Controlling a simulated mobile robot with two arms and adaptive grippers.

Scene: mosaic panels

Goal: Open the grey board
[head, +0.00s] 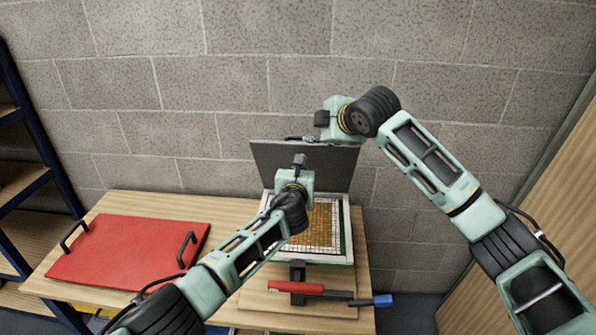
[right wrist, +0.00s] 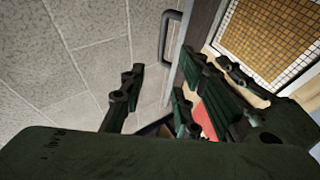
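The grey board (head: 325,163) stands raised and nearly upright along the back of the white-framed mosaic panel (head: 348,234). In the right wrist view the board (right wrist: 203,28) shows at a steep angle with a grey handle (right wrist: 165,46) on its left face. My right gripper (head: 310,138) is at the board's top edge; in the right wrist view its dark fingers (right wrist: 155,105) stand apart, near the handle. I cannot tell whether they touch it. My left gripper (head: 299,161) is in front of the board, above the mosaic; its finger opening is not clear.
A red board (head: 130,250) with two dark handles lies on the left of the wooden table (head: 225,210). A red-handled tool (head: 297,288) and a blue-ended tool (head: 382,300) lie at the front. A block wall stands close behind, and blue shelving (head: 28,130) at left.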

